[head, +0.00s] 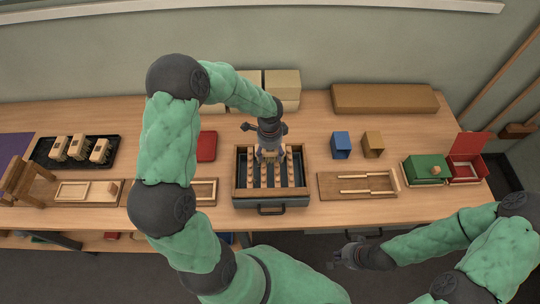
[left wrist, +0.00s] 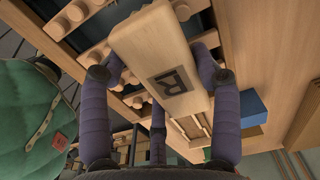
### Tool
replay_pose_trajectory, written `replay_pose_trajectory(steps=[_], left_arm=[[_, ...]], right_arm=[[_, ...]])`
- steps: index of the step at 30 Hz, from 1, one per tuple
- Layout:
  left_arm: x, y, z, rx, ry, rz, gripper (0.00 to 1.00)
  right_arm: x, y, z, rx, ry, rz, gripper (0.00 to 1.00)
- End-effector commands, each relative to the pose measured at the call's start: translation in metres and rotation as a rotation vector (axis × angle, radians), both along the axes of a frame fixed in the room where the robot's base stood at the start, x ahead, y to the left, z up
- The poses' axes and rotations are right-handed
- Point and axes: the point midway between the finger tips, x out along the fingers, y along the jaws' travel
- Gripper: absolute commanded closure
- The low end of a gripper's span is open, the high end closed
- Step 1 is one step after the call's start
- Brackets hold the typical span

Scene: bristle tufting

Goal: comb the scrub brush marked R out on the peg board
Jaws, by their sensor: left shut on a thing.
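My left gripper (head: 268,152) points down over the peg board (head: 238,190), a dark framed box with rows of wooden pegs at the middle of the table. In the left wrist view its purple fingers (left wrist: 160,75) are shut on the scrub brush marked R (left wrist: 172,78), a pale wooden block with a dark R in a square. Pegs of the board (left wrist: 75,17) show beside and beneath the block. Its bristles are hidden, so I cannot tell whether they touch the pegs. My right gripper (head: 346,257) hangs in front of the table; its fingers are unclear.
A black tray (head: 113,162) holds three wooden blocks at the left. A wooden board with a slotted frame (head: 360,186) lies right of the peg board. Blue (head: 341,145) and tan (head: 373,144) blocks stand behind it. Green (head: 427,168) and red boxes (head: 467,170) are far right.

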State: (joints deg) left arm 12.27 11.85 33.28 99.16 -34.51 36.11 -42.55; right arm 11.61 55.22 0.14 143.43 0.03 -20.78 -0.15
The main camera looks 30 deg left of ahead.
Motion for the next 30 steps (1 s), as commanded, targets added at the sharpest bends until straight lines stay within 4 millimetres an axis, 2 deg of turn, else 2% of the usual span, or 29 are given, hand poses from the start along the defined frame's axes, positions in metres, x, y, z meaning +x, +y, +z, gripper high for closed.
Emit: replay_pose_trajectory(steps=[8, 30], left_arm=[[0.006, 0.004, 0.000, 0.000, 0.001, -0.001, 0.63], [-0.030, -0.018, -0.004, -0.002, 0.005, -0.001, 0.63]], right_arm=[[0.000, 0.000, 0.001, 0.000, 0.000, 0.000, 1.00], [0.000, 0.000, -0.006, 0.000, 0.000, 0.000, 1.00]])
